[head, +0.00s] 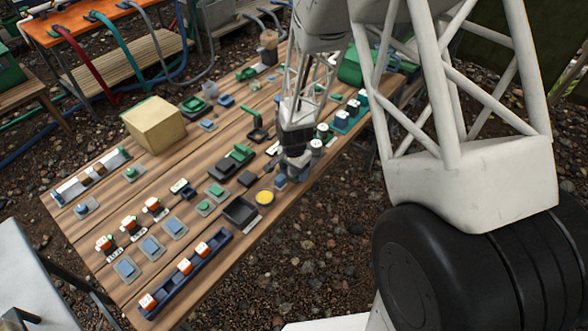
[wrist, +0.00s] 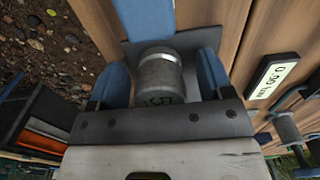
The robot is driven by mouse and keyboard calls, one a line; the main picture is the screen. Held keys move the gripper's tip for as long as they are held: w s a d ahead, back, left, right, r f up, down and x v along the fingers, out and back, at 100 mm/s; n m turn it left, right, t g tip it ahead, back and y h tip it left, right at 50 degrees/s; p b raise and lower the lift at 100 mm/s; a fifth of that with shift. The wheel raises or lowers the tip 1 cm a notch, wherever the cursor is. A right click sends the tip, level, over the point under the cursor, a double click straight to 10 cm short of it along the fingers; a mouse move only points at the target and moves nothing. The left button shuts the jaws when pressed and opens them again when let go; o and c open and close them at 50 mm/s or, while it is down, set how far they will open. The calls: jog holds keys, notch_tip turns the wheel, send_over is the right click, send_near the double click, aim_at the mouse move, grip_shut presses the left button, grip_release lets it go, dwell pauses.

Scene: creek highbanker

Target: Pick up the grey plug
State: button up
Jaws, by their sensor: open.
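The grey plug (wrist: 160,75) is a short grey cylinder with a pale band and a dark marking. In the wrist view it sits between the two blue fingers of my gripper (wrist: 162,68). The fingers are open on either side of it, and I cannot tell whether they touch it. A dark grey plate (wrist: 132,48) shows behind the plug. In the head view my gripper (head: 292,168) is low over the table's right edge, and the plug cannot be made out clearly there.
The wooden table (head: 225,130) holds many small parts. A yellow disc (head: 264,197) and a dark tray (head: 239,211) lie left of my gripper. A tan box (head: 153,125) stands farther left. A small display (wrist: 272,76) is right of my gripper in the wrist view.

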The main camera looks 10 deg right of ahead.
jog(key=shift+c, duration=0.4)
jog(key=c, duration=0.9)
jog(key=shift+r, duration=0.2)
jog(key=shift+c, duration=0.2)
jog(key=shift+r, duration=0.8)
jog(key=shift+s+r, duration=0.25)
jog(key=shift+r, duration=0.6)
jog(key=s+d+r, duration=0.1)
jog(key=s+d, duration=0.1)
jog(key=s, duration=1.3)
jog(key=shift+s+d+r, duration=0.15)
jog(key=shift+s+d, duration=0.05)
